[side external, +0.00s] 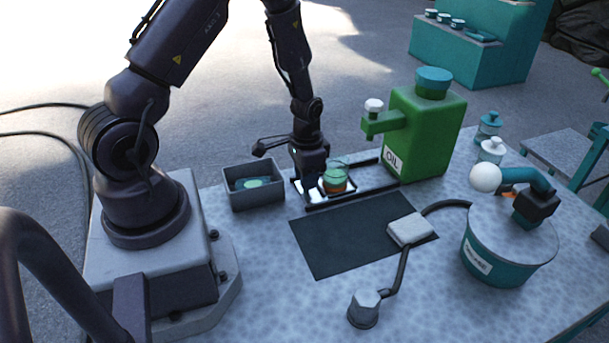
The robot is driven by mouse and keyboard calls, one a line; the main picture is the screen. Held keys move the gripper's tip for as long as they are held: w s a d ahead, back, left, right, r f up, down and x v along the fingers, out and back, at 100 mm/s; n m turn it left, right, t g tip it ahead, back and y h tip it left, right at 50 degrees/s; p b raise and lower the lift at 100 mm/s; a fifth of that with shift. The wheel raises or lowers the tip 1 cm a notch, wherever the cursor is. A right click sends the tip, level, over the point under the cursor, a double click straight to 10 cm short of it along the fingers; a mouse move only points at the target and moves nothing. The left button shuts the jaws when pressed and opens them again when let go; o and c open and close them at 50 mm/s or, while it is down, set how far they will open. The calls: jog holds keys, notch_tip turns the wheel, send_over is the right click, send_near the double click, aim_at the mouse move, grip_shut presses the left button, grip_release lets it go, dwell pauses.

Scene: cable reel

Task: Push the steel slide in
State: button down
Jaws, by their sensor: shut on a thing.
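The steel slide (312,196) is a bright plate lying between two dark rails (352,196) in front of the green oil can. A clear glass (336,177) with a green band and orange contents stands on or right beside the slide. My gripper (308,180) points down at the slide's left part, just left of the glass. It is shut on the slide, though the fingertips and the exact spot they hold are too dark and small to see. The rails run rightward to the base of the oil can (427,135), whose spout juts left above them.
A grey box (254,198) with round discs inside stands left of my gripper. A dark mat (340,245) lies in front of the rails, with a grey block (410,229) and cable on its right. A teal drum (500,262) with a crank stands further right.

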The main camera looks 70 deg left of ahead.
aim_at(322, 187)
jog(key=w, duration=0.4)
jog(key=c, duration=0.9)
grip_release()
jog(key=shift+o, duration=0.2)
jog(key=shift+r, duration=0.1)
notch_tip(322, 187, up, 13)
jog(key=shift+s, duration=0.1)
